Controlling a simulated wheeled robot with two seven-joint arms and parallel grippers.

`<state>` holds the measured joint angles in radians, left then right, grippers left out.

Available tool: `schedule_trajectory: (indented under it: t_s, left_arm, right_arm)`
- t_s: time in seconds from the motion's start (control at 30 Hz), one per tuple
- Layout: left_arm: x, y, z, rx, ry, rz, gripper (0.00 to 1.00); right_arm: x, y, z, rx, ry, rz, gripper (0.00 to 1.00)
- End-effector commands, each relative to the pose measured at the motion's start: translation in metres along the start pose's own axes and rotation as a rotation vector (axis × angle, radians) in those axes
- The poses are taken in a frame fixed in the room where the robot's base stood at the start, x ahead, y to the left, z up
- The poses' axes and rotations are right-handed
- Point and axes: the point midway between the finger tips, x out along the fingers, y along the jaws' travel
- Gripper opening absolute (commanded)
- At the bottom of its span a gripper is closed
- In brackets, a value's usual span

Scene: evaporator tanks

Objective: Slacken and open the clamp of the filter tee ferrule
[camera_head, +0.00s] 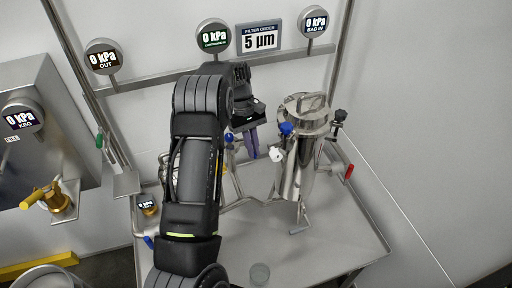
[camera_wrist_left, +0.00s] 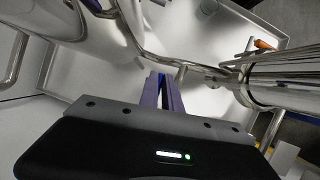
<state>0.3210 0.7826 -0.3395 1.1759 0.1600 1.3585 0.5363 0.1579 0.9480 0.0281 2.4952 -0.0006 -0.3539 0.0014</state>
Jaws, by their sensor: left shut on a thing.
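My left gripper (camera_head: 254,155) has purple fingers and points down just left of the steel filter housing (camera_head: 303,160). In the left wrist view its fingers (camera_wrist_left: 162,80) are close together beside a thin bent steel pipe (camera_wrist_left: 150,52). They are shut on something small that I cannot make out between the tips. The filter tee ferrule and its clamp cannot be told apart clearly from the pipework; my arm and fingers cover part of that area. My right gripper is not in view.
A blue knob (camera_head: 286,128) and a white fitting (camera_head: 276,154) stand close to the fingers. A red-ended handle (camera_head: 348,172) is at the right. Gauges hang on the rail behind.

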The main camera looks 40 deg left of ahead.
Motion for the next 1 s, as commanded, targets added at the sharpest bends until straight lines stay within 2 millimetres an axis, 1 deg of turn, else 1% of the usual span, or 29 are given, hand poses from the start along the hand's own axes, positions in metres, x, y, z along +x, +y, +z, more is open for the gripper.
schedule_trajectory:
  t_s: [0.2, 0.4, 0.6, 0.93, 0.97, 1.0]
  left_arm:
    - [-0.001, -0.007, 0.0, 0.144, 0.001, -0.06, 0.0]
    - [-0.002, -0.011, -0.001, 0.223, 0.002, -0.092, 0.0]
    - [-0.002, -0.012, -0.002, 0.253, 0.002, -0.104, 0.0]
    - [-0.002, -0.013, -0.002, 0.255, 0.003, -0.105, 0.0]
    - [-0.002, -0.013, -0.002, 0.255, 0.003, -0.105, 0.08]
    - [-0.002, -0.013, -0.002, 0.255, 0.003, -0.105, 0.12]
  right_arm:
    - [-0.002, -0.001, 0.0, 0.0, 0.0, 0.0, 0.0]
    - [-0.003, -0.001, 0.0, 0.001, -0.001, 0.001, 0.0]
    - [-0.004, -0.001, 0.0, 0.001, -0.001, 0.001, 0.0]
    - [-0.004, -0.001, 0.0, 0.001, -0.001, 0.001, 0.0]
    - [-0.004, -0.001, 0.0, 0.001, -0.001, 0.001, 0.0]
    - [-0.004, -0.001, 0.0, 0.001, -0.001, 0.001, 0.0]
